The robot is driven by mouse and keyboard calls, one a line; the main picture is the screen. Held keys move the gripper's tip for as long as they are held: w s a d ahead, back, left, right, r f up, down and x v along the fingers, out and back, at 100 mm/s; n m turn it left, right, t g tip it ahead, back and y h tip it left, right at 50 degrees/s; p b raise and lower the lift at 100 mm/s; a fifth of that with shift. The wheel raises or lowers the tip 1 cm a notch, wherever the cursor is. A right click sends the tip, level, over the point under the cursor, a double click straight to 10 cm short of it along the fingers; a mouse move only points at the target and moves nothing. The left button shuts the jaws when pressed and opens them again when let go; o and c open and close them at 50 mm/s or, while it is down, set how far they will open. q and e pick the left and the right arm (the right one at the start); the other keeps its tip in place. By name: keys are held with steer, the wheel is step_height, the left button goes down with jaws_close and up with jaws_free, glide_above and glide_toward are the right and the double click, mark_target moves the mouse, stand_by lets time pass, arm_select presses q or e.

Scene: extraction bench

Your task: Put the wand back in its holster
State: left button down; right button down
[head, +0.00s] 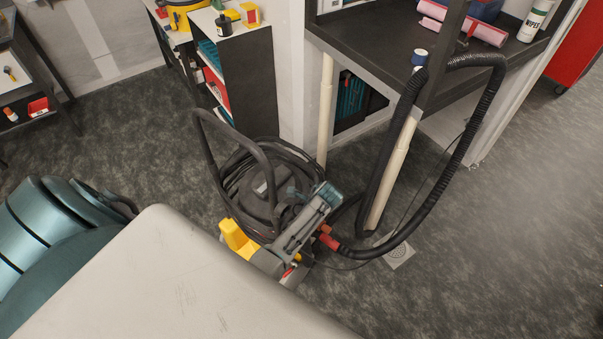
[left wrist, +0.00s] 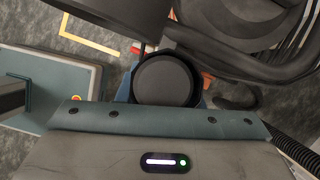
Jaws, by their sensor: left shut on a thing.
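A dark round canister machine (head: 262,190) with a looped handle stands on the floor, a coiled cord around it. A yellow bracket (head: 238,240) at its near side may be the holster; I cannot be sure. My left gripper (head: 298,230) is a grey and teal shape close beside the machine, right of the bracket. In the left wrist view its fingers (left wrist: 165,85) are shut around a dark round part, taken as the wand (left wrist: 163,79), seen nearly end on. A red cuff (head: 329,239) joins the black hose beside it. My right gripper is not in view.
The black hose (head: 482,125) arches up past a dark shelf bench (head: 385,45) with pale legs. A low dark cabinet (head: 245,85) stands behind the machine. Carpet is free at left and right.

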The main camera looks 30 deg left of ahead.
arm_select(q)
steer(key=shift+f, duration=0.45)
steer(key=c, duration=0.9)
jaws_free()
steer(key=b+v, duration=0.2)
steer(key=v, duration=0.8)
steer(key=shift+d+r, duration=0.1)
steer(key=shift+r, duration=0.3)
